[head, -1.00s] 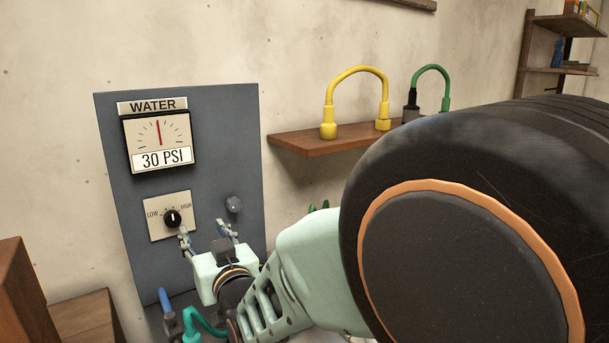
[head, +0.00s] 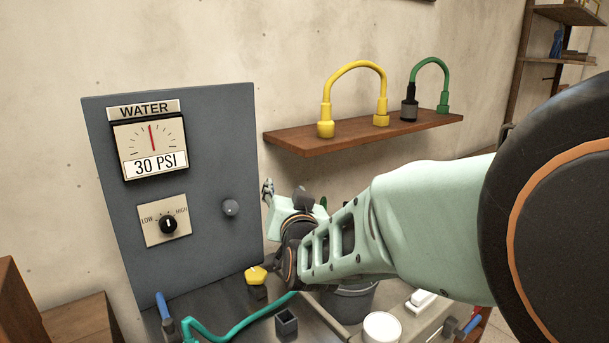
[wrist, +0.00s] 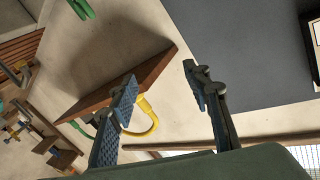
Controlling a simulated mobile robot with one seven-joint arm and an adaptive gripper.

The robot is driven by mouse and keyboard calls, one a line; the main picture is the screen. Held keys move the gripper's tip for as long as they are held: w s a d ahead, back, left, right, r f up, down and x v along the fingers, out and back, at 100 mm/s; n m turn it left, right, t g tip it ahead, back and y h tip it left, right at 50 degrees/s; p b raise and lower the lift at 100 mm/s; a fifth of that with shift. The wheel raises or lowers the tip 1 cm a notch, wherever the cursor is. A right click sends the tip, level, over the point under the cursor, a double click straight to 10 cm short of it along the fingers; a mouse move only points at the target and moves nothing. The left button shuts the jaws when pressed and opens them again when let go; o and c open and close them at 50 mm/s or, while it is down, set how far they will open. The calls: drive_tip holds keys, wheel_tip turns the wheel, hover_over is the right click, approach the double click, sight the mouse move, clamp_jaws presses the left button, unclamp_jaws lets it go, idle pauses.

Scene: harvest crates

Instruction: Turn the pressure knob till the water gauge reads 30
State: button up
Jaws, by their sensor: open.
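The water gauge (head: 150,145) on the grey panel (head: 215,130) reads 30 PSI, with its red needle near upright. Below it the black pressure knob (head: 168,223) sits on a cream plate marked LOW and HIGH, its white mark pointing about straight up. My gripper (head: 268,188) is off to the right of the panel, apart from the knob, and partly hidden behind its own wrist. In the wrist view my gripper (wrist: 160,90) is open with nothing between its fingers. The panel (wrist: 245,50) shows there at upper right; the knob does not show.
A small grey knob (head: 230,207) is on the panel's right side. A wooden shelf (head: 300,142) holds a yellow hose (head: 326,115) and a green hose (head: 445,85). Below lie a yellow-topped valve (head: 256,274), a teal hose (head: 245,322) and a white round container (head: 382,327).

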drive_tip(key=w+d+r+m+h, duration=0.1)
drive_tip(key=d+m, duration=0.1)
drive_tip(key=d, duration=0.4)
drive_tip(key=shift+w+r+m+h+p, duration=0.3)
drive_tip(key=shift+w+r+h+p, duration=0.1)
drive_tip(key=shift+p, duration=0.05)
drive_tip(key=s+d+f+n+g, duration=0.1)
drive_tip(key=s+d+f+g, duration=0.3)
drive_tip(key=s, duration=0.7)
drive_tip(key=s+d+f+n+g+h, duration=0.1)
drive_tip(key=s+d+f+n+g, duration=0.2)
drive_tip(key=s, duration=0.8)
drive_tip(key=s+d+f+g, duration=0.4)
drive_tip(key=s, duration=0.6)
wheel_tip(320, 180, up, 14)
drive_tip(key=p, duration=1.4)
drive_tip(key=shift+w+a, duration=0.15)
drive_tip(key=shift+a, duration=0.3)
